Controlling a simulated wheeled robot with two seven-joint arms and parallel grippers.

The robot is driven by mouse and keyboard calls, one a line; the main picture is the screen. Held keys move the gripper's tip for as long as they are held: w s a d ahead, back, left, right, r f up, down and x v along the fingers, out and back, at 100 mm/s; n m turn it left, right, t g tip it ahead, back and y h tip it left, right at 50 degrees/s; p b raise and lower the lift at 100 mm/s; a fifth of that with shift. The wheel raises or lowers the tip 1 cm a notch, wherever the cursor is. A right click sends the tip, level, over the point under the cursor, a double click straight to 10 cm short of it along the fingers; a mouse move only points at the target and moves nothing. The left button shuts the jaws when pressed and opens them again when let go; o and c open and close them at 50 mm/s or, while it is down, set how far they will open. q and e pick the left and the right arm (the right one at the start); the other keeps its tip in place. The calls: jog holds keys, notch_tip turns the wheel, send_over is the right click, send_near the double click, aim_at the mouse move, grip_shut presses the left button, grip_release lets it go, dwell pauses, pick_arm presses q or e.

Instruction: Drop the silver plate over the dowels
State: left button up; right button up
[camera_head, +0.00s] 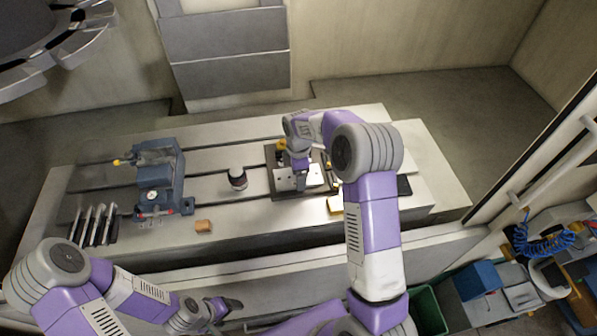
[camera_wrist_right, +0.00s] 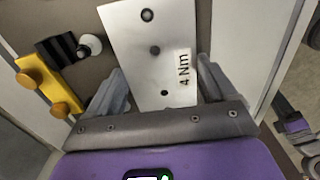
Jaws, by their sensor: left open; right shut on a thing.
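The silver plate (camera_head: 316,174) is over the dark mould base (camera_head: 272,156) on the machine table, with my right gripper (camera_head: 301,184) across its middle. In the right wrist view the plate (camera_wrist_right: 143,60) shows a "4 Nm" label and several holes or dark studs. My right gripper (camera_wrist_right: 163,88) is shut on it, one finger at each side. I cannot tell whether the plate rests on the base or hangs just above it, and the dowels cannot be made out. My left gripper (camera_head: 236,306) is open and empty in front of the table.
A yellow clamp-like part (camera_wrist_right: 45,88) is beside the plate.

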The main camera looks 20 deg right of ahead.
dwell(0.3)
jog(key=o, duration=1.2)
jog(key=shift+f, duration=0.1)
notch_tip(320, 180, up, 8)
jog(key=shift+f, duration=0.15)
